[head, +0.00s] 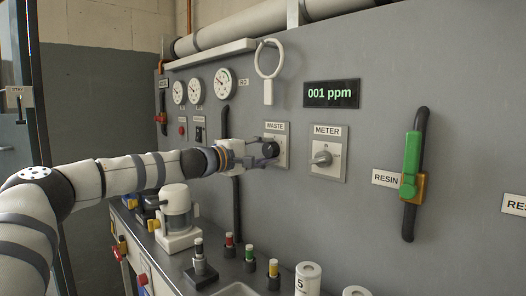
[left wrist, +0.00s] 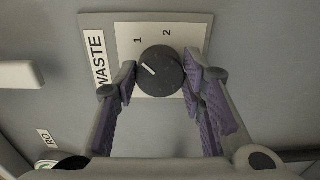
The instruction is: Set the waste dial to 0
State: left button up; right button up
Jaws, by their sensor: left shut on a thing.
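The waste dial is a round black knob (left wrist: 160,72) on a pale plate (left wrist: 150,30) marked WASTE. In the left wrist view its white line points up and left, on the WASTE-label side of the 1. The figures 1 and 2 show; no 0 can be seen. My left gripper (left wrist: 161,78) has its purple-padded fingers closed on the knob, one on each side. In the head view the left gripper (head: 262,155) reaches the knob (head: 271,149) and covers part of the plate (head: 283,137). My right gripper is not in view.
The METER dial (head: 321,158) is just right of the waste dial. A display (head: 331,94) above reads 001 ppm. A white ring handle (head: 268,70) hangs above. A green-handled RESIN lever (head: 411,160) is farther right. A counter below holds a white device (head: 178,215) and colour-topped bottles.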

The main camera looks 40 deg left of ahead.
pick_arm(q)
jog(key=n, duration=0.4)
jog(key=shift+r+n+p, duration=0.3)
jog(key=shift+n, duration=2)
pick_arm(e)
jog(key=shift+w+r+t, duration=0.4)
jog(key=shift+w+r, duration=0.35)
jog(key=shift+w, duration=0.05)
pick_arm(q)
jog(key=o, duration=0.8)
jog(key=shift+c, duration=0.2)
jog(key=o, duration=0.4)
jog(key=shift+w, duration=0.1)
jog(key=shift+f, duration=0.1)
